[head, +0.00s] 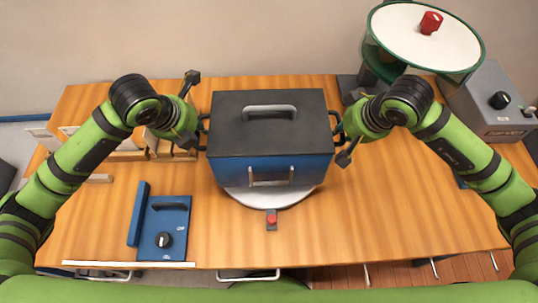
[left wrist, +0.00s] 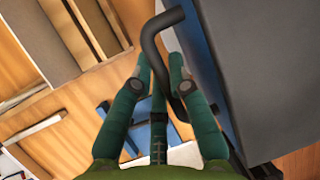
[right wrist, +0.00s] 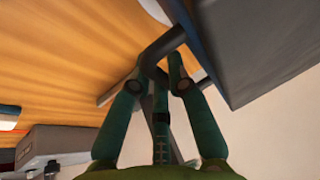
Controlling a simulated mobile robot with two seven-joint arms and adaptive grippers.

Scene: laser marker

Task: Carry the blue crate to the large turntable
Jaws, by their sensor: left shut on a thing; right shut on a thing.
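The blue crate (head: 240,172) has a dark grey lid with a light handle on top and another on its front. It is upright over a white round disc (head: 283,197) at the middle of the table; I cannot tell whether it touches the disc. My left gripper (head: 199,132) is shut on the crate's dark left side handle (left wrist: 152,42). My right gripper (head: 342,130) is shut on the right side handle (right wrist: 163,45). A larger white turntable (head: 405,38) with a green rim and a red knob stands at the back right. Most of the disc is hidden under the crate.
A blue panel (head: 177,217) with a black knob lies at front left. A red button (head: 271,219) is in front of the disc. Wooden racks (head: 122,148) stand behind my left arm. A grey control box (head: 497,85) is at far right. The front right tabletop is clear.

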